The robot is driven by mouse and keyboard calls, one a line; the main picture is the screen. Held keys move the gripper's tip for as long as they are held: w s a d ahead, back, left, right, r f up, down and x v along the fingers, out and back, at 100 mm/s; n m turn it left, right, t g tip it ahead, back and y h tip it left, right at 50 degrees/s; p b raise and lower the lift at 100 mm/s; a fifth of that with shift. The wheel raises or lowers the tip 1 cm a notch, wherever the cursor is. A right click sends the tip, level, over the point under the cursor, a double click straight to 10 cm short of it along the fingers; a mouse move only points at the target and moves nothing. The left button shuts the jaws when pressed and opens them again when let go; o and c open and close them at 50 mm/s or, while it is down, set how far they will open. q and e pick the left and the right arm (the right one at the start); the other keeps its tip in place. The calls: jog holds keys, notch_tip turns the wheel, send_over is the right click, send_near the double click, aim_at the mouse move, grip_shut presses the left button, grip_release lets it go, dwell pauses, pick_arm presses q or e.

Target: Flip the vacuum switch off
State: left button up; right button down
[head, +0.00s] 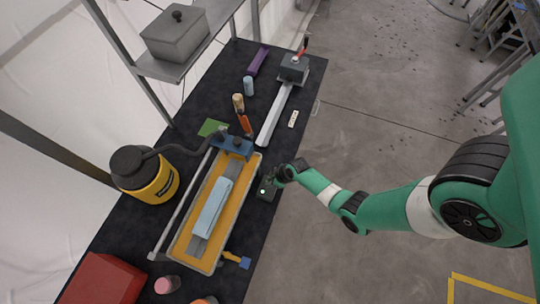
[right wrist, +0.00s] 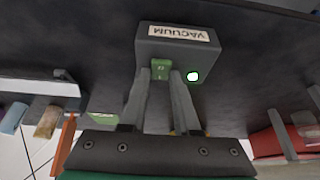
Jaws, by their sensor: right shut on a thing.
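The vacuum switch box (head: 266,190) is a small dark box at the right edge of the black table in the head view. In the right wrist view the box (right wrist: 205,50) carries a VACUUM label (right wrist: 178,33), upside down. A green rocker switch (right wrist: 161,68) is on its face, and a round white lamp (right wrist: 193,76) with a green rim sits beside it, looking lit. My right gripper (head: 277,182) is at the box. In the wrist view its fingertips (right wrist: 161,74) are closed around the green switch, one on each side. My left gripper is not in view.
A tray with orange lining (head: 181,250) holds a pale blue block (head: 212,208) left of the box. A yellow and black vacuum (head: 154,183) stands further left. A red box (head: 103,280) is at the lower left. The floor to the right is open.

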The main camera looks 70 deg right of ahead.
jog(key=t+b, duration=0.1)
jog(key=b, duration=0.2)
jog(key=s+f+t+b, duration=0.1)
jog(key=t+b, duration=0.1)
jog(key=b, duration=0.1)
jog(key=shift+f+t, duration=0.15)
jog(key=shift+t, duration=0.15)
jog(key=shift+s, duration=0.1)
jog(key=shift+r, duration=0.45)
jog(key=c, duration=0.6)
grip_release()
jog(key=shift+c, duration=0.2)
jog(key=shift+r, duration=0.1)
